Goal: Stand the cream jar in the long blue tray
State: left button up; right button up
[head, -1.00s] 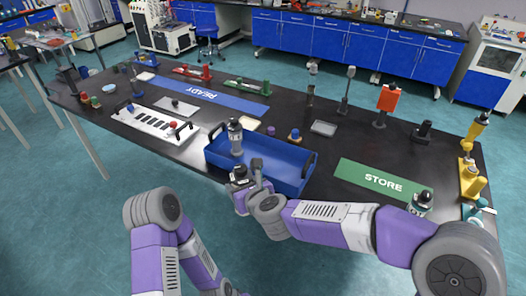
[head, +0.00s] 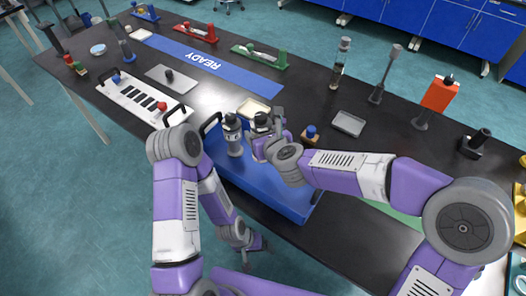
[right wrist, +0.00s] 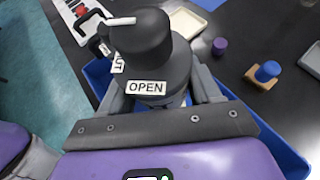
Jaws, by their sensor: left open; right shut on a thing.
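The long blue tray (head: 275,194) lies on the black bench, partly hidden by my arms. A grey jar (head: 232,136) with dark bands stands upright at its left part. My right gripper (head: 264,138) is shut on a dark-topped jar (head: 261,121), just right of the standing one and over the tray. In the right wrist view this jar (right wrist: 150,55) has a dark knob with a white stripe and an "OPEN" label. Its lower body and base are hidden, so I cannot tell its body colour or whether it touches the tray. My left gripper (head: 252,241) is open and empty, low in front of the bench.
A cream dish (head: 253,108) lies behind the tray, and a blue-knobbed block (head: 310,133) and grey dish (head: 348,123) are to its right.

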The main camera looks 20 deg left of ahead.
jog(key=shift+f+b, duration=1.2)
jog(key=shift+f, duration=1.8)
jog(key=shift+f, duration=0.15)
jog(key=o, duration=1.2)
jog(key=shift+c, duration=0.2)
jog(key=shift+s+d+r, duration=0.15)
jog(key=shift+d+r, duration=0.05)
jog(key=shift+r, duration=0.15)
jog(key=p+v, duration=0.1)
jog(key=v, duration=1)
jog(key=shift+s+p, duration=0.25)
jog(key=shift+p, duration=0.05)
